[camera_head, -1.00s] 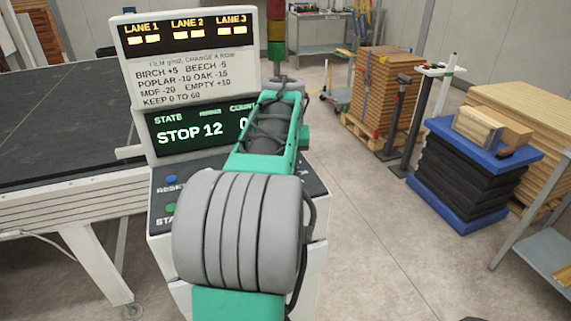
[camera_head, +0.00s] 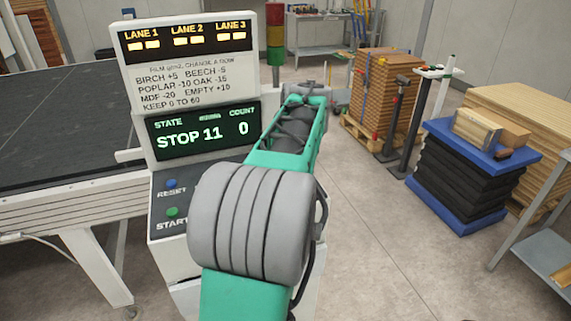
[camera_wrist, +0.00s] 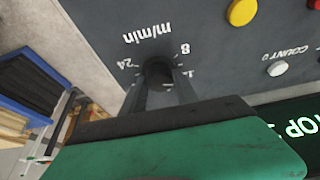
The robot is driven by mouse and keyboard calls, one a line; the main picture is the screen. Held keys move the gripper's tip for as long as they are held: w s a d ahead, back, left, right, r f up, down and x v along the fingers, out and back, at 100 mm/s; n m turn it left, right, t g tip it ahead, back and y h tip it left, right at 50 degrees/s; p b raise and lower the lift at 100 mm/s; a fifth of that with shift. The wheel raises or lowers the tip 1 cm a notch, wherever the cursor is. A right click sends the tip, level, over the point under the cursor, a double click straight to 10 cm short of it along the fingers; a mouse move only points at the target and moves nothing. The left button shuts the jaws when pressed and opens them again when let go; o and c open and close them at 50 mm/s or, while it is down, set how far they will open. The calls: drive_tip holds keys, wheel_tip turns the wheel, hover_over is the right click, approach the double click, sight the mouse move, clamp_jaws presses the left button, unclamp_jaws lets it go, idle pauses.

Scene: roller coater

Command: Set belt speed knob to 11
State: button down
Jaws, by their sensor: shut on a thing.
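The belt speed knob (camera_wrist: 158,70) is a small dark knob on the grey control panel in the wrist view. Around it are the upside-down marks "m/min", "8" and "24". My gripper (camera_wrist: 160,88) is shut on the knob, and its fingers hide part of it. In the head view my arm hides the knob and the gripper. The green-lit state display (camera_head: 205,130) reads "STOP 11" and "COUNT 0".
A yellow button (camera_wrist: 242,12) and a white button (camera_wrist: 278,68) lie near the knob. A blue RESET button (camera_head: 171,184) and a green START button (camera_head: 172,211) are on the panel's left. A stack on a blue lift table (camera_head: 437,195) stands right, with clear floor between.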

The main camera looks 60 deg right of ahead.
drive_tip(key=c, duration=0.9)
unclamp_jaws()
drive_tip(key=v, duration=0.7)
drive_tip(key=shift+s+a+r, duration=0.1)
drive_tip(key=shift+r, duration=0.3)
